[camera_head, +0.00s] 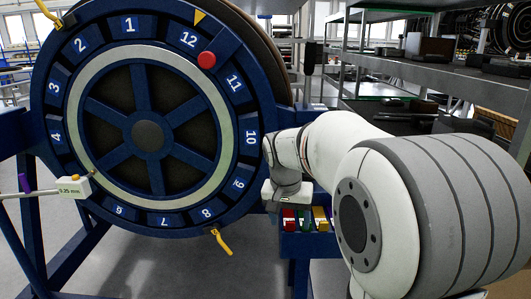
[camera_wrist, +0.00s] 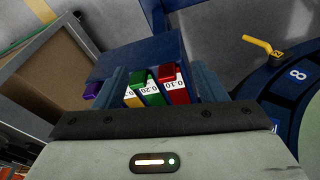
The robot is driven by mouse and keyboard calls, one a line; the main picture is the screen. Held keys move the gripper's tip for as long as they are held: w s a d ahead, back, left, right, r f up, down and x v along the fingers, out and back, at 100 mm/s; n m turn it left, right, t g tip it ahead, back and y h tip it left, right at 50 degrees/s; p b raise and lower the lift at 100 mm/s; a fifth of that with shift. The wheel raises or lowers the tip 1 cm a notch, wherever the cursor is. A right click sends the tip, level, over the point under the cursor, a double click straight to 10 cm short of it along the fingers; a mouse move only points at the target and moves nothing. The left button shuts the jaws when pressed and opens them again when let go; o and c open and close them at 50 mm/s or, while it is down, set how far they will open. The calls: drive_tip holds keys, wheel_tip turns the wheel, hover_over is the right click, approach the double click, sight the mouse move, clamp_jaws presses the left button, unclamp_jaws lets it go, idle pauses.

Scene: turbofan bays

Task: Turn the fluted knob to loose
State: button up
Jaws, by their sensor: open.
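A red round knob (camera_head: 206,60) sits on the blue numbered ring (camera_head: 262,90), between the 12 and 11 plates, in the head view. Any fluting on it is too small to tell. The wrist view does not show this knob. My gripper (camera_wrist: 152,78) points down at a blue holder in the wrist view; its jaws are open. In the head view the end of my arm is right of the ring, low near the 9 and 10 plates, well apart from the red knob. I cannot tell which way the knob is turned.
A blue holder (camera_wrist: 135,54) carries red (camera_wrist: 172,85), green (camera_wrist: 145,85) and yellow labelled blocks below my gripper. Yellow handles (camera_head: 221,241) stick out from the ring. A white 5.25 mm gauge (camera_head: 74,187) is at left. Metal shelves (camera_head: 440,78) stand at right.

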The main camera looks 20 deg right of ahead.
sight(309, 179)
drive_tip(key=w+d+r+m+h+p, duration=0.1)
drive_tip(key=w+d+r+m+p, duration=0.3)
drive_tip(key=w, duration=0.3)
drive_tip(key=w+d+r+m+h+p, duration=0.1)
drive_tip(key=w+d+r+m, duration=0.1)
drive_tip(key=w+d+r, duration=0.4)
drive_tip(key=w+f, duration=0.1)
drive_tip(key=f, duration=0.1)
drive_tip(key=w+d+f+b, duration=0.1)
drive_tip(key=f, duration=0.1)
drive_tip(key=w+f+b, duration=0.1)
drive_tip(key=f, duration=0.1)
drive_tip(key=shift+d+f, duration=0.25)
drive_tip(key=shift+d, duration=0.1)
drive_tip(key=shift+c, duration=0.5)
drive_tip(key=shift+s+d, duration=0.1)
drive_tip(key=c, duration=0.9)
